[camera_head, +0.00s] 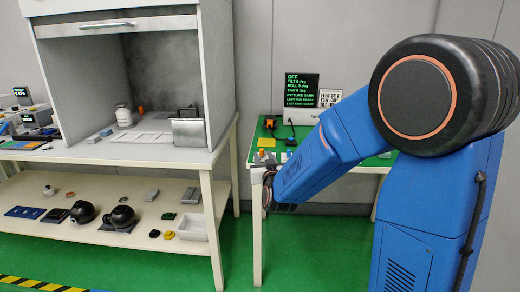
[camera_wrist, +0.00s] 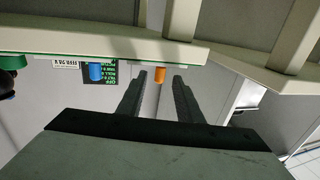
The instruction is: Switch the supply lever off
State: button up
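My gripper (camera_wrist: 158,95) is open in the wrist view, with its two dark fingers apart and nothing held. An orange cylindrical piece (camera_wrist: 160,75) shows in the gap between the fingertips; I cannot tell its distance from them. A blue cylindrical piece (camera_wrist: 95,73) is to its left, outside the fingers. Which piece is the supply lever is unclear. In the head view my gripper (camera_head: 267,195) is at the green-topped bench's front left corner, partly hidden by my arm. A dark display (camera_head: 288,93) behind the bench reads OFF, tilt, roll and yaw 0 deg, picture dark.
The green-topped bench (camera_head: 345,160) also carries a yellow piece (camera_head: 265,142) and cabled parts. A sign (camera_head: 329,98) reads FEED 24 V. A fume hood (camera_head: 120,25) stands on a white table at left, with several items on its lower shelf (camera_head: 75,232). Green floor lies clear in front.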

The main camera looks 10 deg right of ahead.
jog(key=w, duration=0.8)
jog(key=shift+w+d, duration=0.25)
jog(key=shift+d, duration=0.1)
grip_shut()
